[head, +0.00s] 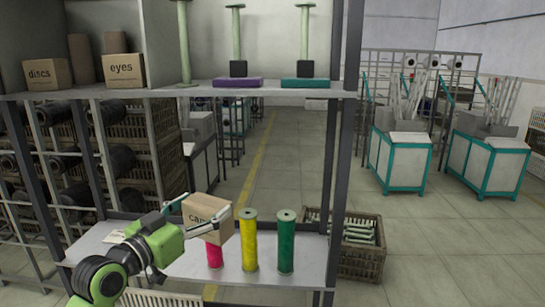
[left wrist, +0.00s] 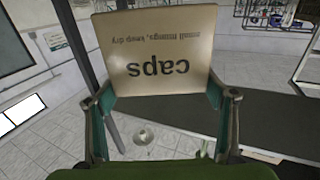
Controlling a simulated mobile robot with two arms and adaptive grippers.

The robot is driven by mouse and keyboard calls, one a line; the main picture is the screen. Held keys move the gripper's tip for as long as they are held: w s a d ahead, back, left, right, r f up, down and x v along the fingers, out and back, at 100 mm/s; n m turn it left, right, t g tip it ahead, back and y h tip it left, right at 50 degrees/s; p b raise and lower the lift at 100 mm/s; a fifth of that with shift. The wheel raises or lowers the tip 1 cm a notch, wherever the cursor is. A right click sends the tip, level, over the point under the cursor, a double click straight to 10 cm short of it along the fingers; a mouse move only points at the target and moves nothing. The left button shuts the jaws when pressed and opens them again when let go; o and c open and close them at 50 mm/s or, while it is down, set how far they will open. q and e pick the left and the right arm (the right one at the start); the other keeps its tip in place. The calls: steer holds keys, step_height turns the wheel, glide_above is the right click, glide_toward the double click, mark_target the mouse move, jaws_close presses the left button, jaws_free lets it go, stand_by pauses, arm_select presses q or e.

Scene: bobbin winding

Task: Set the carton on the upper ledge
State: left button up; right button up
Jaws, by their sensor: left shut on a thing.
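The brown carton marked "caps" (head: 206,215) is held in my left gripper (head: 198,213), just above the lower shelf (head: 185,268) and in front of a pink spool. In the left wrist view the same carton (left wrist: 158,50) sits between the two fingers of my gripper (left wrist: 165,98), its lettering upside down. The upper ledge (head: 182,91) carries two cartons, "discs" (head: 46,74) and "eyes" (head: 125,71), at its left. My right gripper is in neither view.
Pink (head: 215,256), yellow (head: 249,240) and green (head: 286,241) spools stand on the lower shelf. A dark post (head: 345,150) bounds the rack. A crate (head: 360,262) stands right.

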arm_select(q)
steer(key=s+d+f+n+y+b, duration=0.1)
steer(key=s+d+f+b, duration=0.1)
steer(key=s+f, duration=0.6)
steer(key=s+d+f+b, duration=0.15)
steer(key=s+f, duration=0.35)
steer(key=f, duration=0.5)
steer(key=s+a+f+n+t+y+b, duration=0.1)
steer(key=s+a+f+n+y, duration=0.1)
steer(key=s, duration=0.6)
steer(key=s+a+f+n+t+y+b, duration=0.1)
steer(key=s+a+f+y, duration=0.3)
steer(key=s, duration=0.4)
steer(key=shift+a+f+n+y+b, duration=0.35)
steer(key=shift+f+n+y+b, duration=0.25)
steer(key=shift+n, duration=0.1)
steer(key=shift+w, duration=0.1)
